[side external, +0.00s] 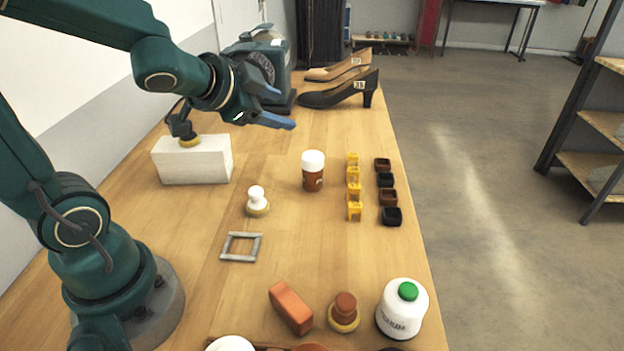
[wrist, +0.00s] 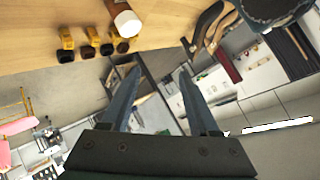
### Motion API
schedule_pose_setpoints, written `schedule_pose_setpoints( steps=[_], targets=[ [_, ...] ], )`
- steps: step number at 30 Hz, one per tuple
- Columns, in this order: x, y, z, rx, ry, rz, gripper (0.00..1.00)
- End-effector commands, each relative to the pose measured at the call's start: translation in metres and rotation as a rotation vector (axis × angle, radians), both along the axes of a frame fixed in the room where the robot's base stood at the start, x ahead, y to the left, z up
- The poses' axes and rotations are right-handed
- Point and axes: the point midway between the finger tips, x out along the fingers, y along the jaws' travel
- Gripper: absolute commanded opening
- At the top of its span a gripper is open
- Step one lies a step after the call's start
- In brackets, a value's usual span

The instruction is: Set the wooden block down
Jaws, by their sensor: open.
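My gripper (side external: 285,109) is open, with its blue fingers spread and nothing between them. It hangs in the air over the back left of the table, and its fingers also show in the wrist view (wrist: 160,72). A reddish-brown block (side external: 291,307) lies at an angle on the table near the front, well away from my gripper. A larger whitish block (side external: 192,165) rests at the left, below my wrist. I cannot tell from the picture which of the two is wood. A flat grey square frame (side external: 241,247) lies empty on the table.
A brown cup with white lid (side external: 313,172), a white knob (side external: 257,200) and rows of small yellow and dark pieces (side external: 354,188) stand mid-table. A white bottle (side external: 402,310) is front right. Shoes (side external: 345,92) and a machine (side external: 265,60) stand at the back.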

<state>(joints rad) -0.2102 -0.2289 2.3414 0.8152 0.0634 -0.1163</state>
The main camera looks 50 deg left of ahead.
Motion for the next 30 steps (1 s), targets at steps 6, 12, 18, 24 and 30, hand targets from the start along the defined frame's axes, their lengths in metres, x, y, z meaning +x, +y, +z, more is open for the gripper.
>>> schedule_pose_setpoints(
  steps=[6,12,18,24,30],
  targets=[
    [-0.083,-0.031,-0.007,-0.29,0.169,0.265,0.61],
    [-0.138,-0.076,-0.019,-0.5,0.348,0.292,0.61],
    [-0.152,-0.089,-0.022,-0.551,0.402,0.286,0.61],
    [-0.152,-0.089,-0.022,-0.55,0.401,0.287,0.61],
    [-0.151,-0.088,-0.021,-0.549,0.4,0.289,0.61]
  ],
)
